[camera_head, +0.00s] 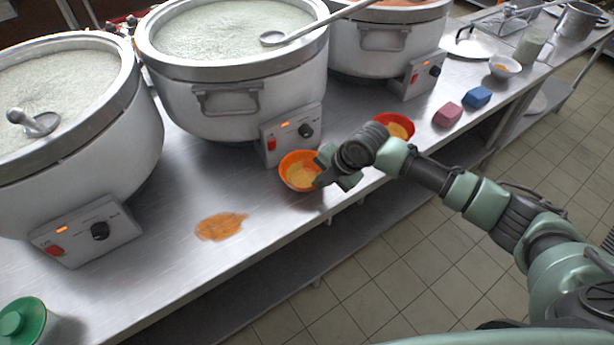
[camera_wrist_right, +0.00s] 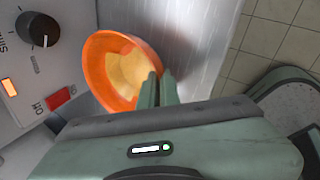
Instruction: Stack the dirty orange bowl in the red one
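The orange bowl (camera_head: 291,177) has a yellowish residue inside and is at the counter's front, beside the middle pot's control box. My right gripper (camera_head: 326,170) is at its right side. In the right wrist view the orange bowl (camera_wrist_right: 98,70) is tilted in the picture, and the two fingers (camera_wrist_right: 158,88) are close together with its rim between them. Whether the bowl touches the counter is hard to tell. The red bowl (camera_head: 407,122), also with yellowish residue, sits farther right, partly hidden behind my right arm. My left gripper is not in view.
Large stockpots (camera_head: 230,80) line the back of the steel counter (camera_head: 170,215). An orange spill (camera_head: 220,226) lies left of the orange bowl. A pink sponge (camera_head: 447,115) and a blue sponge (camera_head: 477,97) lie right of the red bowl. A green-lidded container (camera_head: 25,322) stands front left.

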